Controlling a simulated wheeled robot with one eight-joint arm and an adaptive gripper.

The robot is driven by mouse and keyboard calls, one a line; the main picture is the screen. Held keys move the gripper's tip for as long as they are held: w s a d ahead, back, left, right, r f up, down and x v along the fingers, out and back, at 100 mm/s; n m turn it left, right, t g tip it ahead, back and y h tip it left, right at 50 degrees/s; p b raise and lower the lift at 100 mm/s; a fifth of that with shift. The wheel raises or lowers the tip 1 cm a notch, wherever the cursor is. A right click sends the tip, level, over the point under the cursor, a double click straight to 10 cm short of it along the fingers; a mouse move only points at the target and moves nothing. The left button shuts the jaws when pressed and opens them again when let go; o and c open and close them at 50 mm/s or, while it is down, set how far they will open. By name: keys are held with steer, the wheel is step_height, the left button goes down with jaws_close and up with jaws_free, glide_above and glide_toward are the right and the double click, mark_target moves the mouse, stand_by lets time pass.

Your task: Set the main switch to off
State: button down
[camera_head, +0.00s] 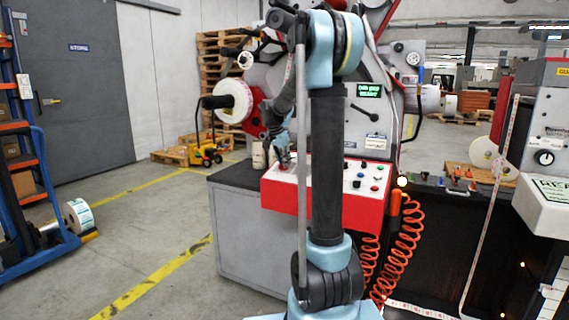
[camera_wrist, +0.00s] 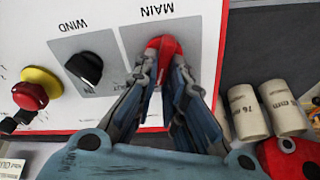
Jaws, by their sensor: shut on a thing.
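The main switch (camera_wrist: 163,45) is a red rotary knob on a grey plate marked MAIN, which appears upside down in the wrist view. My gripper (camera_wrist: 162,68) is shut on this knob, with one finger on each side of it. The fingers hide much of the plate's lettering, so I cannot read which position the switch is in. In the head view my gripper (camera_head: 284,162) is at the left end of the control panel (camera_head: 331,207), which has a white top and a red front; the knob is hardly visible there.
A black WIND knob (camera_wrist: 86,68) and a red button on a yellow base (camera_wrist: 32,95) sit beside the main switch. Two pale rolls (camera_wrist: 248,112) stand close by on the dark bench top. Orange coiled hoses (camera_head: 402,250) hang in front of the bench.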

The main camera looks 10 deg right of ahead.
steer(key=n, duration=0.5)
steer(key=shift+w+a+t+y, duration=0.2)
steer(key=shift+w+t+y, duration=0.1)
steer(key=shift+t, duration=0.1)
steer(key=n, duration=0.5)
steer(key=shift+w+a+y, duration=0.1)
steer(key=shift+a+y, duration=0.2)
steer(key=shift+y, duration=0.1)
steer(key=shift+n, duration=0.4)
steer(key=c, duration=1.7)
jaws_free()
steer(key=shift+o, duration=0.2)
steer(key=v, duration=1.2)
